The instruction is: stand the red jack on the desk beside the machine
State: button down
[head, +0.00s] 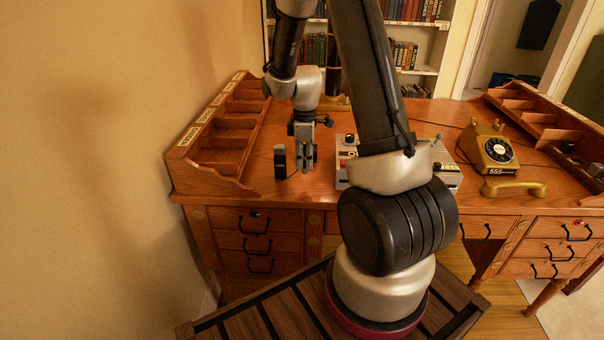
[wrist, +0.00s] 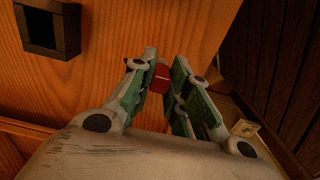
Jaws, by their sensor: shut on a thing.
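The red jack (wrist: 160,78) shows between my fingertips in the wrist view, as a small red block with its lower part hidden by the fingers. My gripper (wrist: 164,74) is shut on it and points down at the desk (wrist: 110,35). In the head view my gripper (head: 304,165) is low over the desk (head: 262,183), left of the machine (head: 449,180), with a gap between them. The jack cannot be made out there. I cannot tell whether it touches the wood. The machine is a pale box with knobs and a red part on its left, and my arm hides its middle.
A dark hollow block (head: 280,161) stands just left of my gripper; it also shows in the wrist view (wrist: 48,28). A wooden pigeonhole rack (head: 215,140) lines the desk's left side. A yellow telephone (head: 487,148) stands at the right. Bare desk lies before my gripper.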

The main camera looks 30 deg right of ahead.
aim_at(305, 170)
jog(key=shift+d+f, duration=0.1)
jog(key=shift+f, duration=1.9)
jog(key=shift+f, duration=0.15)
jog(key=c, duration=1.4)
grip_release()
jog(key=shift+o, duration=0.2)
